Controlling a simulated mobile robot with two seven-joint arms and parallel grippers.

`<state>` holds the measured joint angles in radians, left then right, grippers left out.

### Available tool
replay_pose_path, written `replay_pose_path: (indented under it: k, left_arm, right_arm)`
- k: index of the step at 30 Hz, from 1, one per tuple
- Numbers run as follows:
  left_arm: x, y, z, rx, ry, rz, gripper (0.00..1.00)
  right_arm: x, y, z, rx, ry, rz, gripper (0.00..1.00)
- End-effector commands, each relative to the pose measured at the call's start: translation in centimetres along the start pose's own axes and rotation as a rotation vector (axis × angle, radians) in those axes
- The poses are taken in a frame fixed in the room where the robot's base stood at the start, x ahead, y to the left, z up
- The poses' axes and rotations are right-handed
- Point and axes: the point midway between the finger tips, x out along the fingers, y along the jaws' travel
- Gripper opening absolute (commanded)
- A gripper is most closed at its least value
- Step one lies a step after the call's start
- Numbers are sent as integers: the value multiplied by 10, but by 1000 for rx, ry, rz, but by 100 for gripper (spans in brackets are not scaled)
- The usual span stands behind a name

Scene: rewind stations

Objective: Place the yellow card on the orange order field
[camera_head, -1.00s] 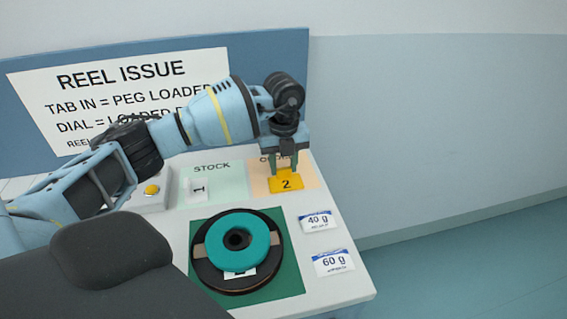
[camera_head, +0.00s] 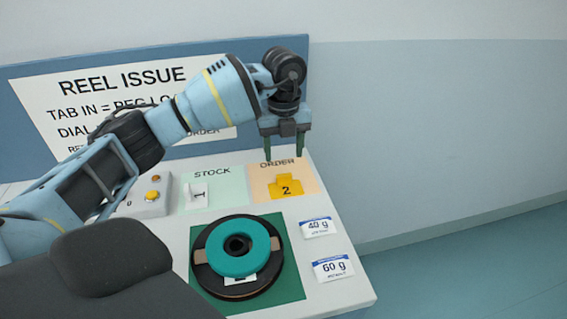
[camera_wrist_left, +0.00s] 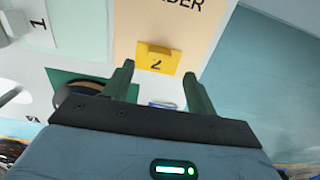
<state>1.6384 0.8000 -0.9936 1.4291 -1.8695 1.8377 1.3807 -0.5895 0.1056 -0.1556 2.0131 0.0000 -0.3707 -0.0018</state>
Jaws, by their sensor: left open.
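The yellow card (camera_head: 287,188), marked 2, rests on the orange order field (camera_head: 258,188) on the counter. In the left wrist view the card (camera_wrist_left: 159,57) lies on the order field (camera_wrist_left: 130,20), just beyond the fingertips. My left gripper (camera_head: 283,157) is open and empty, raised above the card and apart from it. Its two green fingers (camera_wrist_left: 160,72) are spread in the left wrist view. My right gripper is not in view.
A white card marked 1 (camera_head: 197,195) stands on the green stock field (camera_head: 228,186). A teal reel (camera_head: 272,250) on a black disc sits on a dark green mat (camera_head: 292,288). Labels 40 g (camera_head: 317,227) and 60 g (camera_head: 333,267) lie at right. A button box (camera_head: 148,207) stands left.

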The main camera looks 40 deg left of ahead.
Motion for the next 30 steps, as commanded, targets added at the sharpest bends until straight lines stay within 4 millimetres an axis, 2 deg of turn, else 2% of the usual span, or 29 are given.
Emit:
replay_pose_path:
  k: [3,10,15,30]
  left_arm:
    - [-24,-1,0,0,-2,-3,57]
    - [-50,0,0,0,0,-1,57]
    - [-56,0,0,0,1,0,57]
    - [-55,0,0,0,1,0,57]
  right_arm:
    - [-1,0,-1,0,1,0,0]
    - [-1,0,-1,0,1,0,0]
    - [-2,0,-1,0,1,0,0]
    - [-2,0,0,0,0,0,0]
